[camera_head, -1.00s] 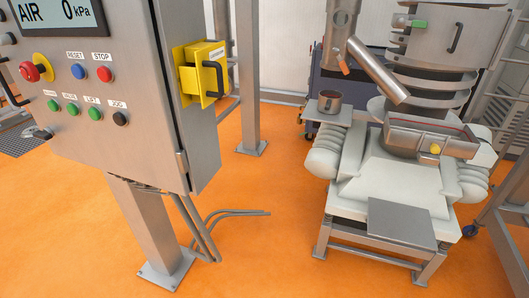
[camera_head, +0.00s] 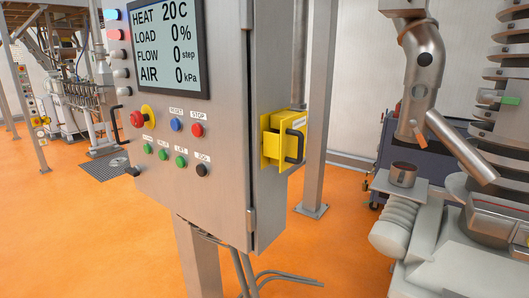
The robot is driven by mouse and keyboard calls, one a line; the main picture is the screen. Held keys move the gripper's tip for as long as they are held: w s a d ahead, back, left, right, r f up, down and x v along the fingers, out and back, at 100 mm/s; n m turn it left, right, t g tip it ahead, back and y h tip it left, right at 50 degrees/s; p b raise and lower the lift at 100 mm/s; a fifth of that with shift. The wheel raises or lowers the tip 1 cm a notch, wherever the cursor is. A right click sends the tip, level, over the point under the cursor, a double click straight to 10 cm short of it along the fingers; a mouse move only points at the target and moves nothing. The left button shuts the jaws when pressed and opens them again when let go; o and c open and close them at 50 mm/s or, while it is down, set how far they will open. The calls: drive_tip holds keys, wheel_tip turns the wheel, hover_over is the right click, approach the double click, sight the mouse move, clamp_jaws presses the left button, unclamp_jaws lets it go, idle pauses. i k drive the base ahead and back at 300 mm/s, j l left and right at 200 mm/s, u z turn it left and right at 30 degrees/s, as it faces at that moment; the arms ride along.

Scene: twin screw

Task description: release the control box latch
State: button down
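The grey control box (camera_head: 228,160) stands on a post in the middle of the picture, its front angled toward the left. Its screen (camera_head: 157,45) reads HEAT 20C, LOAD 0%, FLOW 0 step, AIR 0 kPa. A black handle (camera_head: 115,124) shows at the left edge of the front, with a small dark knob-ended lever (camera_head: 132,171) below it. A yellow housing with a black handle (camera_head: 294,146) sits on the right side. I cannot tell which part is the latch. The box door looks closed. My gripper is not in view.
A red knob (camera_head: 137,119) and several coloured buttons sit on the box front. A steel post (camera_head: 318,110) stands behind. A machine with a metal cup (camera_head: 403,174) fills the right. Floor at lower left is clear.

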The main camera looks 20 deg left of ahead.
sight(134, 171)
drive_tip(key=u, duration=1.25)
